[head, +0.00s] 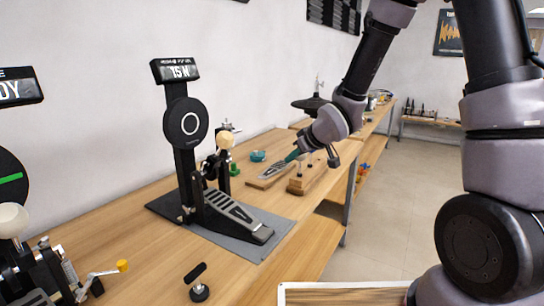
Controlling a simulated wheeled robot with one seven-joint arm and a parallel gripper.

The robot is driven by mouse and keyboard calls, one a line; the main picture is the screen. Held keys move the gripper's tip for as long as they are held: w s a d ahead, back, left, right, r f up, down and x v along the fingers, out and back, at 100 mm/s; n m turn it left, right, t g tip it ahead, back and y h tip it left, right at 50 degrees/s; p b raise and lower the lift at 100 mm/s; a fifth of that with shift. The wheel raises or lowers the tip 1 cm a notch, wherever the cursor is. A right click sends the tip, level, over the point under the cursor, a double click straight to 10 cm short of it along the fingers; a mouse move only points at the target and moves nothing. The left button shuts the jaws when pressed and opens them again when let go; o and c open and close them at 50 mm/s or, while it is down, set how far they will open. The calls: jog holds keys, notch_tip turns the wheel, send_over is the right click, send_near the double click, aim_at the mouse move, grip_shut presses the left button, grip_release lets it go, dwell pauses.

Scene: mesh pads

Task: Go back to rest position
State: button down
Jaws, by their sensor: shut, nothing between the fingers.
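My arm (372,60) comes in from the upper right and bends down over the far part of the long wooden bench. Its pale grey wrist (328,125) hangs above the bench's right edge. My gripper (333,159), small and dark below the wrist, is shut and empty. It is apart from the nearer pedal, and its fingertips are too small to make out well.
A black pedal stand (186,150) reading "15 N" stands on a grey mat (272,243). Beyond it lie a teal-and-grey pedal piece (275,170) and a wooden block (312,180), close to my wrist. The floor (400,215) right of the bench is clear.

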jog(key=s+d+r+m+h, duration=0.2)
jog(key=s+d+r+m, duration=0.1)
jog(key=d+r, duration=0.45)
jog(key=s+d+r+m+h, duration=0.2)
jog(key=s+d+r+m, duration=0.15)
jog(key=d+r, duration=0.4)
jog(key=s+d+r+m, duration=0.2)
jog(key=s+r+m, duration=0.1)
jog(key=s, duration=0.5)
jog(key=s+d+r+m, duration=0.3)
jog(key=s+r, duration=0.1)
jog(key=s, duration=0.4)
jog(key=shift+d+g, duration=0.3)
jog(key=shift+g, duration=0.1)
jog(key=shift+w, duration=0.1)
